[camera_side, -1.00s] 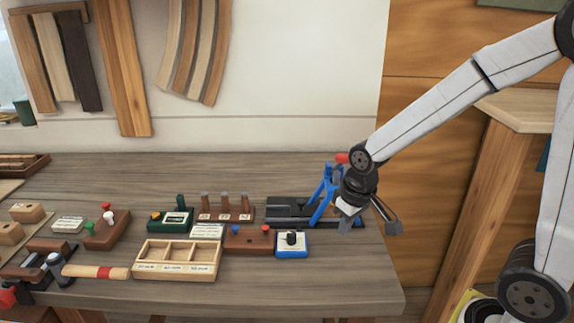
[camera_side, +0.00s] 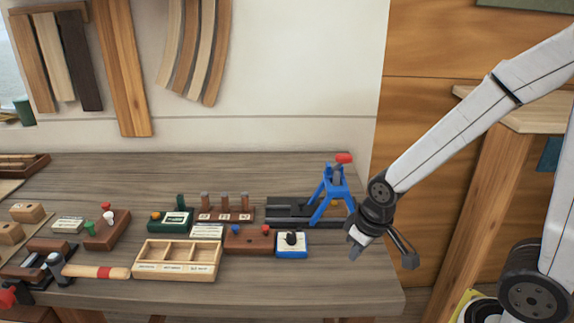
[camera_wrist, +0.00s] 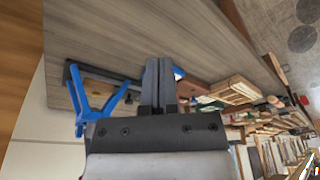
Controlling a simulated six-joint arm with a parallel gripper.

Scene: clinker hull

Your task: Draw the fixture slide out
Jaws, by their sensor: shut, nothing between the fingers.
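The fixture slide is a dark rail assembly (camera_side: 288,208) lying on the bench near its right end. A blue frame (camera_side: 330,197) with a red-topped handle (camera_side: 344,158) stands over its right end. In the wrist view the blue frame (camera_wrist: 95,108) is left of my fingers, with the dark rail running behind them. My gripper (camera_side: 355,252) is shut and empty, pointing down, to the right of the blue frame and apart from it. In the wrist view my gripper's fingers (camera_wrist: 158,82) are together with nothing between them.
A blue-and-white box with a black knob (camera_side: 292,243) sits in front of the rail. A wooden compartment tray (camera_side: 177,260), a brown block with buttons (camera_side: 249,240) and a peg rack (camera_side: 226,208) stand to the left. The bench front right (camera_side: 340,287) is clear.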

